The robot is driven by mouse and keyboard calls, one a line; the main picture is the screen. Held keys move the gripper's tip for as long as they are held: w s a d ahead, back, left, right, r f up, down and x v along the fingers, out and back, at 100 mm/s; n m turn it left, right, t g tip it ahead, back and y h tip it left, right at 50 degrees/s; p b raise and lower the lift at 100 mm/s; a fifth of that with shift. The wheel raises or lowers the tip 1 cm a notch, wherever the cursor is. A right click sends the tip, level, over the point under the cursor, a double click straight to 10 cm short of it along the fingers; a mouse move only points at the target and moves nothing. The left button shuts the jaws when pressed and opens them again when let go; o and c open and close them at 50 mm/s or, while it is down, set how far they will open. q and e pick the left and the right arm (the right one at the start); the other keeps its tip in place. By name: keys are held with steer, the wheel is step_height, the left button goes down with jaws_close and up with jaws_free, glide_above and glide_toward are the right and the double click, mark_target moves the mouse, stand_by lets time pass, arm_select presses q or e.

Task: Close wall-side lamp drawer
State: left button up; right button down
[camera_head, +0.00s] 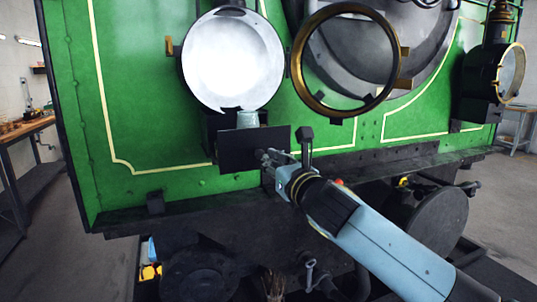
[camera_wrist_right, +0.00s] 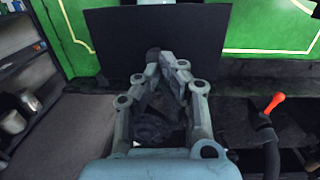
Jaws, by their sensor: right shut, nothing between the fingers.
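The lamp (camera_head: 232,60) at the left of the green front has a bright round reflector, and its brass-rimmed door (camera_head: 299,75) hangs open to the right. Below the reflector, the drawer's flat dark front plate (camera_head: 240,147) stands out from the lamp body. A pale grey-blue cup-like part (camera_head: 247,118) shows just behind the plate. My right gripper (camera_head: 262,155) is shut and empty, its fingertips at the plate's lower right part. In the right wrist view the shut fingertips (camera_wrist_right: 155,55) overlap the dark plate (camera_wrist_right: 110,35); whether they touch it is unclear. My left gripper is out of view.
A second lamp (camera_head: 496,76) hangs at the right. A dark ledge (camera_head: 200,195) runs below the green front. An orange-tipped lever (camera_wrist_right: 275,102) stands right of the gripper in the wrist view. A workbench (camera_head: 22,128) stands far left, with clear floor before it.

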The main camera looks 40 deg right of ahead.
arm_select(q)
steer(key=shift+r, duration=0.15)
arm_select(e)
steer(key=shift+w+d, duration=0.2)
steer(key=shift+w, duration=0.7)
steer(key=shift+w, duration=0.1)
